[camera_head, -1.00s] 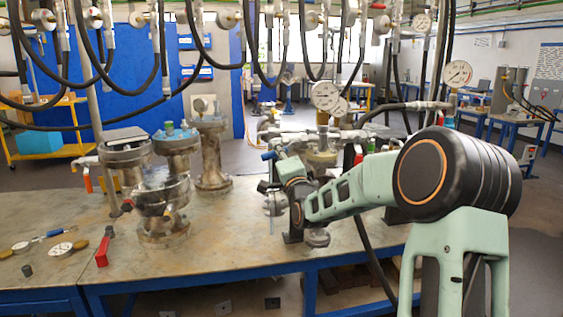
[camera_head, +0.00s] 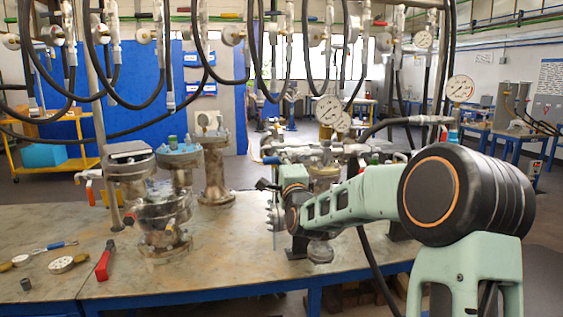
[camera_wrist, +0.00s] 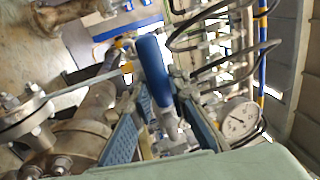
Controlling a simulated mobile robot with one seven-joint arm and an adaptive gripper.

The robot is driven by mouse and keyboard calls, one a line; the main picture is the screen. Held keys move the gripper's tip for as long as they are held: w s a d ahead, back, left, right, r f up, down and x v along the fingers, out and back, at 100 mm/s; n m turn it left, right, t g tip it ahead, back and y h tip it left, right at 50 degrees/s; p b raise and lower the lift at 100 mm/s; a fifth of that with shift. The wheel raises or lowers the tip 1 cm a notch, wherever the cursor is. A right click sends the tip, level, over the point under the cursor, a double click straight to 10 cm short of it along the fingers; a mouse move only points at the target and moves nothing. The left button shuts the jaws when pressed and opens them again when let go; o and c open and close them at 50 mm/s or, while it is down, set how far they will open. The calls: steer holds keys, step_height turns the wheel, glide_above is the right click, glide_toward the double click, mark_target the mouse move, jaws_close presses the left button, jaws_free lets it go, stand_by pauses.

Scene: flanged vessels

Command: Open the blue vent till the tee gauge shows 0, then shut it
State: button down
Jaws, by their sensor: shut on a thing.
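The blue vent handle (camera_wrist: 155,70) stands between the fingers of my gripper (camera_wrist: 158,98) in the wrist view. My gripper is shut on it, with a ridged blue-grey finger on each side. In the head view a small blue handle (camera_head: 271,160) shows just left of my wrist; the fingers are too small to make out there. A round white gauge (camera_wrist: 240,120) is at the right of the wrist view. The head view shows two adjoining gauges (camera_head: 328,108) above the pipework and another gauge (camera_head: 460,87) farther right. I cannot tell which is the tee gauge, and the readings are too small.
Flanged vessels (camera_head: 160,205) stand on the left of the metal workbench (camera_head: 220,262). A red-handled tool (camera_head: 105,260) and a loose gauge (camera_head: 62,264) lie at its front left. Black hoses (camera_head: 205,70) hang overhead. The bench's front middle is mostly clear.

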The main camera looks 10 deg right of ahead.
steer(key=c, duration=1.8)
jaws_free()
steer(key=shift+s, duration=0.1)
steer(key=s, duration=0.4)
steer(key=s+f, duration=0.1)
steer(key=s, duration=0.2)
steer(key=s+f, duration=0.1)
steer(key=s, duration=0.3)
steer(key=shift+s+f, duration=0.1)
steer(key=shift+s, duration=0.2)
